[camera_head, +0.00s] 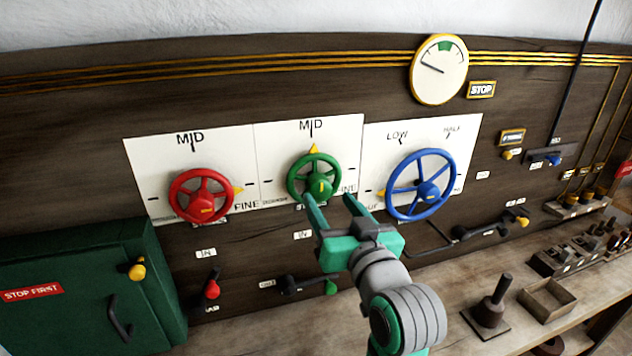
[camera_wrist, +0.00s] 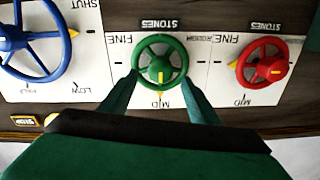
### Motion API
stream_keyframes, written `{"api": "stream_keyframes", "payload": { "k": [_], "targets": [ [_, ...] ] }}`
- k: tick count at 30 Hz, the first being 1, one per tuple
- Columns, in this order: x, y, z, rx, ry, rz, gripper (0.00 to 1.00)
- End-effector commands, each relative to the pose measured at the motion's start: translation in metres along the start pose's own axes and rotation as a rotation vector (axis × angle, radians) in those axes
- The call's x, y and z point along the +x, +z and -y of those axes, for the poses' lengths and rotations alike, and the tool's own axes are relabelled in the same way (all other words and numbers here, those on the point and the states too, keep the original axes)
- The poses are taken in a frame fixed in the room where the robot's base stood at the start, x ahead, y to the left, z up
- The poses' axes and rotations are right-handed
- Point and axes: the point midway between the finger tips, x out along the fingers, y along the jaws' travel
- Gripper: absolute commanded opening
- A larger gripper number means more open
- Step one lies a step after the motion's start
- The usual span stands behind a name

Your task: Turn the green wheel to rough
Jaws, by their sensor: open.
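The green wheel (camera_head: 319,187) is the middle of three wheels on the wall panel, on a white plate (camera_head: 273,143). Its yellow pointer (camera_head: 314,149) points up at MID. FINE is printed at the plate's lower right, with a small, hardly legible label at the lower left. My gripper (camera_head: 328,197) is open in front of the wheel. In the upside-down wrist view, the green wheel (camera_wrist: 160,75) lies between the two fingertips, one on either side of its rim. I cannot tell whether they touch it.
A red wheel (camera_head: 205,208) is close on the left, a blue wheel (camera_head: 427,190) close on the right. Below are a red-knobbed lever (camera_head: 212,289) and a green-knobbed lever (camera_head: 331,287). A green cabinet (camera_head: 80,260) stands lower left, a wooden bench (camera_head: 450,325) lower right.

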Motion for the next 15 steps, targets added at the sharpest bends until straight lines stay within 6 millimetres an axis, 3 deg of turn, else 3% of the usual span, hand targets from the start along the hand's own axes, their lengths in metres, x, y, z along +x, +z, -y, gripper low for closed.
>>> {"api": "stream_keyframes", "payload": {
  "k": [9, 15],
  "targets": [
    [0.057, 0.001, 0.001, 0.0, -0.002, 0.001, 0.56],
    [0.081, 0.001, 0.002, 0.0, -0.002, 0.0, 0.56]
  ]
}}
